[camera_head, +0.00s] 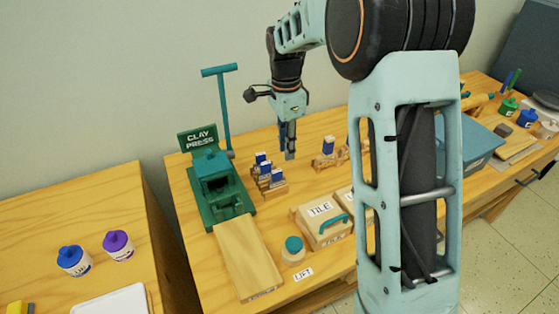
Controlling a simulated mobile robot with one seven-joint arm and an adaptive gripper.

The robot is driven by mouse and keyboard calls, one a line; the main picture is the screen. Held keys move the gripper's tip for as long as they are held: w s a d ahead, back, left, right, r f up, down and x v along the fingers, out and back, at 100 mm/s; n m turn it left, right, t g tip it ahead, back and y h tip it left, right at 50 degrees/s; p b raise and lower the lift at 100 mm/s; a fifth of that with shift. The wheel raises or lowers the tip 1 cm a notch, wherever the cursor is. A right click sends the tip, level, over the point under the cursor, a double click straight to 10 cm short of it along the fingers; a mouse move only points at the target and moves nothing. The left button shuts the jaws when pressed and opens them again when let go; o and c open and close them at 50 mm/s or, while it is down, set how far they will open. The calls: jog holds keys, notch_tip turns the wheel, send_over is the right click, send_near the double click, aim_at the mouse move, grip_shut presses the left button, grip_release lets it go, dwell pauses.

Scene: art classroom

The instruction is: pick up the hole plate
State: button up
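No plate in view can be told for certain as the hole plate. Several small blue-and-white pieces (266,168) stand in a wooden rack (272,189) beside the clay press. Another blue-and-white piece (328,146) stands in a second wooden rack (326,161) to the right. Any holes or markings are too small to read. My gripper (290,157) points down above or behind the space between the two racks. Its fingers look close together, but whether a gap lies between them is unclear. Nothing visible hangs from it.
A green clay press (215,180) with a tall handle stands left, a wooden board (248,258) before it. A wooden box labelled TILE (322,222) and a teal-topped knob (294,245) are in front. My arm hides the right-centre of the table. A blue bin (470,148) stands right.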

aim_at(277, 171)
jog(key=a, duration=0.1)
jog(key=w+a, duration=0.1)
jog(key=shift+a+f+n, duration=0.3)
jog(key=shift+n, duration=0.1)
notch_tip(277, 171, down, 5)
jog(key=shift+a+r, duration=0.1)
jog(key=shift+s+f+p, duration=0.15)
jog(key=shift+f+p, duration=0.15)
jog(key=shift+f, duration=2.65)
grip_shut()
